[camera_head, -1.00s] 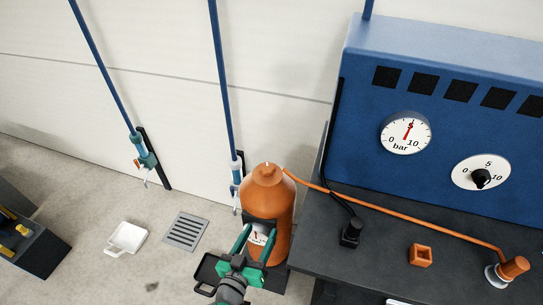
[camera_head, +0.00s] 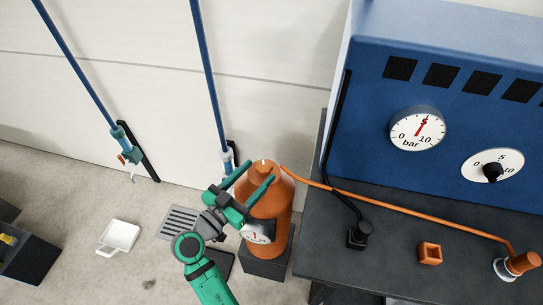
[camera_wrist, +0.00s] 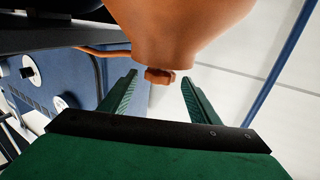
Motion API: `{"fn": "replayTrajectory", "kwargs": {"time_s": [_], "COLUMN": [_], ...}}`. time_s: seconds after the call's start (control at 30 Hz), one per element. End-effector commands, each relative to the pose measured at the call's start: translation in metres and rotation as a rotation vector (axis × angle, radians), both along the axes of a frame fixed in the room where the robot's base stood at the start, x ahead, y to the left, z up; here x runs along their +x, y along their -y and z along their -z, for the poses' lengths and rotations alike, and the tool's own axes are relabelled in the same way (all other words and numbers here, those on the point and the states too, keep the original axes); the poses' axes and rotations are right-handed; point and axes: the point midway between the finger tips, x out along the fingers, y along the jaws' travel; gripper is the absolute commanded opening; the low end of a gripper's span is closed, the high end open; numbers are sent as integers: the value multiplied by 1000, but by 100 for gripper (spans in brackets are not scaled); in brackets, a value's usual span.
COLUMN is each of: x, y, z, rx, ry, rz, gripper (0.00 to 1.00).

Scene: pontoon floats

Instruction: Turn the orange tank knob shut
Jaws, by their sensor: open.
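The orange tank (camera_head: 279,211) stands upright on a dark block left of the bench. Its small orange knob (camera_wrist: 158,76) shows in the wrist view, where the tank (camera_wrist: 180,25) hangs down from the top edge. My gripper (camera_head: 260,171) is at the tank's top, coming from the left. Its green fingers are open and empty. In the wrist view my gripper (camera_wrist: 160,79) has one finger on each side of the knob in the picture, with gaps on both sides. I cannot tell whether the knob is at fingertip depth. The fingers partly hide the tank's top in the head view.
An orange pipe (camera_head: 400,211) runs from the tank's top over the dark bench (camera_head: 330,257). A gauge (camera_head: 258,231) sits on the tank's front. The blue panel (camera_head: 465,140) stands at right. A floor grate (camera_head: 180,222) and white tray (camera_head: 119,237) lie left.

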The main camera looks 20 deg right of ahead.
Motion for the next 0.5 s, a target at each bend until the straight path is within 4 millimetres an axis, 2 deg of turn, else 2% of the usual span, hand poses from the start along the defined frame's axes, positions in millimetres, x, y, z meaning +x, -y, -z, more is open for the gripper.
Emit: {"fn": "replayTrajectory", "kwargs": {"time_s": [0.1,0.3,0.5], "x": [12,30,41], "y": [20,47,63], "z": [0,0,0], "rx": [-1,0,0], "ry": [-1,0,-1], "rz": [4,2,1], "gripper": [56,56,56]}}
